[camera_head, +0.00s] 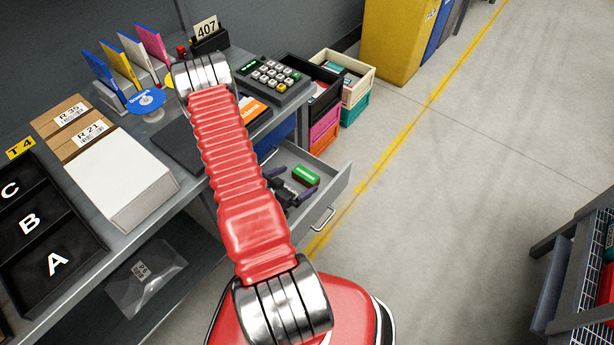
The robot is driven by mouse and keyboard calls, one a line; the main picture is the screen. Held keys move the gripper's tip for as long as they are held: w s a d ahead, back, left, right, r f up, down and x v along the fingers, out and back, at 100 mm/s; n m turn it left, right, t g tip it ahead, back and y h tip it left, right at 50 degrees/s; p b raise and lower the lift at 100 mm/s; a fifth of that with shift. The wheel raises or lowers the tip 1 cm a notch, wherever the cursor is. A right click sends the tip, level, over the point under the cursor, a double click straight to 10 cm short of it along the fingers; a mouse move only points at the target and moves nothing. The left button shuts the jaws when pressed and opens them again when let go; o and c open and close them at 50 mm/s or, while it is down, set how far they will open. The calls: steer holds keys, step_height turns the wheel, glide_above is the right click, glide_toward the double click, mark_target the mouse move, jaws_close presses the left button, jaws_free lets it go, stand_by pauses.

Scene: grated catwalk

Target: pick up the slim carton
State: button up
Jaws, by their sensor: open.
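A small green box with a pale edge (307,174) lies in the open drawer (338,187) below the desk; it may be the slim carton. My gripper (292,183) is at the drawer, partly hidden by my red arm. Its two dark purplish fingers are spread apart and nothing shows between them. The green box is just beyond the fingers, toward the upper right. I cannot tell whether they touch it or how high they are above the drawer floor.
The desk at left holds a white paper stack (118,180), brown packets (75,120), a black lettered tray (45,225) and a keypad (272,78). Stacked crates (335,75) stand beyond the drawer. A rack (585,285) is at lower right. The floor between is clear.

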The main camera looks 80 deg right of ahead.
mark_target(306, 175)
steer(key=shift+x, duration=2.6)
steer(key=shift+r, duration=0.1)
steer(key=c, duration=1.2)
